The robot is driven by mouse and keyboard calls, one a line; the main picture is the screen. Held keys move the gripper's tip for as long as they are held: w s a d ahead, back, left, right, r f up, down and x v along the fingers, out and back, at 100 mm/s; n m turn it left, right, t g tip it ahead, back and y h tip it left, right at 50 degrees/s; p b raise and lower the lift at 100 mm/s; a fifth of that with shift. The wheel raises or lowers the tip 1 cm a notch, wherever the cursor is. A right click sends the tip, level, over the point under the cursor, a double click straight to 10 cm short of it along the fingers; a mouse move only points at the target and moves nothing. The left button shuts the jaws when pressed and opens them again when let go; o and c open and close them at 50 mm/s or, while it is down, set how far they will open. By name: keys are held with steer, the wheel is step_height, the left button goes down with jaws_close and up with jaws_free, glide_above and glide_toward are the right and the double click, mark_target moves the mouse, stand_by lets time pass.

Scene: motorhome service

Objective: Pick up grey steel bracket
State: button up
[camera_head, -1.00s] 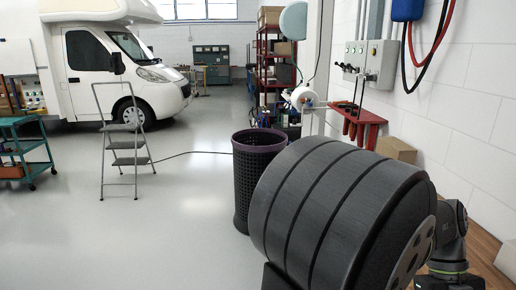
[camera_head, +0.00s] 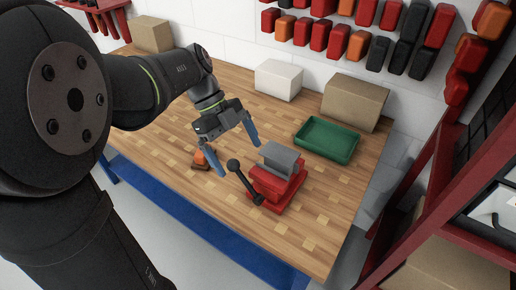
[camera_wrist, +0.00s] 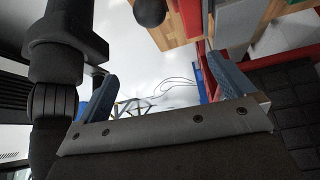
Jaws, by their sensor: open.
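A grey metal piece (camera_head: 280,157), which looks like the steel bracket, sits on top of a red vise (camera_head: 270,187). I cannot tell whether it is clamped or part of the jaws. My gripper (camera_head: 238,158) is open and empty, with its blue fingers spread, above the bench to the left of the vise. In the wrist view, both fingers (camera_wrist: 160,55) stand apart with nothing between them. A grey surface (camera_wrist: 240,20), likely the same piece, shows at the top right, beyond the right finger.
The vise's black ball handle (camera_head: 241,178) sticks out toward my gripper. An orange and dark object (camera_head: 202,158) lies near the left finger. A green tray (camera_head: 327,139), a white box (camera_head: 278,80) and cardboard boxes (camera_head: 354,101) stand farther back. A red shelf rack (camera_head: 432,195) borders the right.

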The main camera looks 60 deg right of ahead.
steer(key=shift+s+d+r+n, duration=0.2)
steer(key=shift+d+r+n, duration=0.1)
steer(key=shift+n, duration=0.2)
steer(key=s+d+r+n+t+h, duration=0.1)
steer(key=s+d+r+n+t, duration=0.3)
steer(key=n, duration=0.5)
steer(key=s+d+r+n+t+h, duration=0.1)
steer(key=s+d+r+n+t, duration=0.25)
steer(key=n, duration=0.55)
glide_above(280, 153)
steer(key=shift+g, duration=0.45)
steer(key=f, duration=1)
steer(key=shift+s+a+f, duration=0.1)
steer(key=shift+s+a, duration=0.05)
steer(key=shift+s, duration=0.15)
steer(key=shift+w+d+f, duration=0.1)
steer(key=shift+w+f, duration=0.1)
steer(key=shift+f, duration=1.15)
steer(key=shift+w+d+f, duration=0.1)
steer(key=shift+w+f, duration=0.05)
steer(key=shift+f, duration=1.15)
steer(key=c, duration=0.9)
